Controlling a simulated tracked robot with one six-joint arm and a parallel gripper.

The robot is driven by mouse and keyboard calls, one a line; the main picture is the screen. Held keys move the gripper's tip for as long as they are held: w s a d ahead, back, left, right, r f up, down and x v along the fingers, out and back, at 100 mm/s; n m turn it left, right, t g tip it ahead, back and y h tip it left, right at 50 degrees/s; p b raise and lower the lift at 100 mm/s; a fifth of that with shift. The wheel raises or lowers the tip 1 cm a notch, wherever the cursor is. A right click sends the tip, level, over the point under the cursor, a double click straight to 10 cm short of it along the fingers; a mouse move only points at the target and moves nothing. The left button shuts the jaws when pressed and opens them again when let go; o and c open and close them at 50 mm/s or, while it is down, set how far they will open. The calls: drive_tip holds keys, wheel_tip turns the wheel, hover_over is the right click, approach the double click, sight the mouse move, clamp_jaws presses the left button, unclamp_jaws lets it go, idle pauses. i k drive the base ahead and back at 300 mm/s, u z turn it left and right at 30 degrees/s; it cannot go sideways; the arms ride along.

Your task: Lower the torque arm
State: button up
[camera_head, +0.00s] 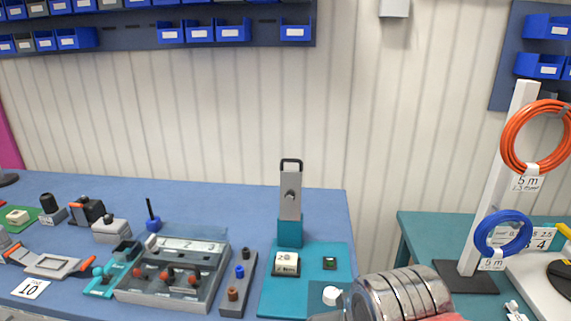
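A grey upright bar with a black loop handle on top (290,190) stands on a teal block at the back of a teal base plate (340,270). It looks like the torque arm, and it is raised, close to vertical. A round pivot or knob shows on its front face. In front of it on the plate are a pale block with markings (287,263) and a small dark green square part (329,263). My gripper's fingers do not show in this view. Nothing is seen touching the bar.
A shiny ribbed metal cylinder (400,293) covers the plate's front right; I cannot tell if it is mine. A grey box with red knobs (176,268) and a small peg block (238,285) stand left. A post with orange (515,150) and blue coils (483,232) stands right.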

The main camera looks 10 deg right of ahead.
sight(290, 181)
drive_tip(key=u, duration=0.55)
drive_tip(key=k, duration=1.5)
drive_tip(key=z, duration=0.4)
drive_tip(key=i, duration=1.65)
